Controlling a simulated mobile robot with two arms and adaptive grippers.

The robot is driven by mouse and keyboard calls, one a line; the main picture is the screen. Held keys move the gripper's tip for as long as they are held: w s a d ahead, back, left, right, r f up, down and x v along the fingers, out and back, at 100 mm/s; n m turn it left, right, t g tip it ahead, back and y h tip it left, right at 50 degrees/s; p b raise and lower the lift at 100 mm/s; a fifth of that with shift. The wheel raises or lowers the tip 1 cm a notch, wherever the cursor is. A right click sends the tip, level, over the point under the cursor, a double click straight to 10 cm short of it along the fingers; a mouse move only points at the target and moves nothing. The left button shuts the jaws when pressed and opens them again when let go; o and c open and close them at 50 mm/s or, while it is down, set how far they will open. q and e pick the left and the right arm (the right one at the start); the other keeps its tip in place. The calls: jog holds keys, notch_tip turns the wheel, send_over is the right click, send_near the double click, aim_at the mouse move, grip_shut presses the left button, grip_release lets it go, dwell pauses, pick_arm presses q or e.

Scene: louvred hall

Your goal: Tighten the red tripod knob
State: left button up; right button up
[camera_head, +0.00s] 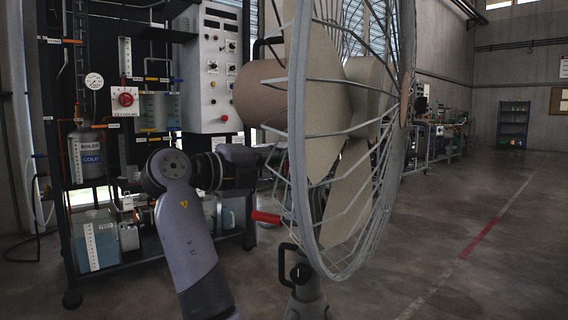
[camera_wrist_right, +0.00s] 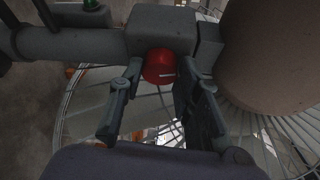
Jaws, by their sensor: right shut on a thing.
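In the right wrist view, the red knob (camera_wrist_right: 158,64) is round, with a pale mark, and sits against a grey block (camera_wrist_right: 160,24). My right gripper (camera_wrist_right: 158,80) has one finger on each side of the knob and is shut on it. A large caged fan (camera_head: 350,120) stands in the head view, its grey stand (camera_head: 304,296) below. The fan's brown motor housing (camera_wrist_right: 270,50) is just right of the gripper in the wrist view. In the head view, my arm reaches up and right behind the cage; its fingers and the knob are hidden there. My left gripper is not seen.
A red-ended handle (camera_head: 265,217) sticks out left, below the arm. A rack of apparatus with a control panel (camera_head: 214,70) and liquid tanks (camera_head: 97,240) stands behind my arm. The concrete floor right of the fan is open.

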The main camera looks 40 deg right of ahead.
jog(key=shift+m+t+y+p, duration=0.3)
jog(key=shift+m+y+p, duration=0.3)
jog(key=shift+m, duration=0.7)
jog(key=o, duration=1.1)
jog(key=shift+r, duration=0.1)
jog(key=shift+o, duration=0.2)
jog(key=s+a+r, duration=0.1)
jog(key=a+r, duration=0.1)
jog(key=a, duration=0.9)
jog(key=shift+a, duration=0.4)
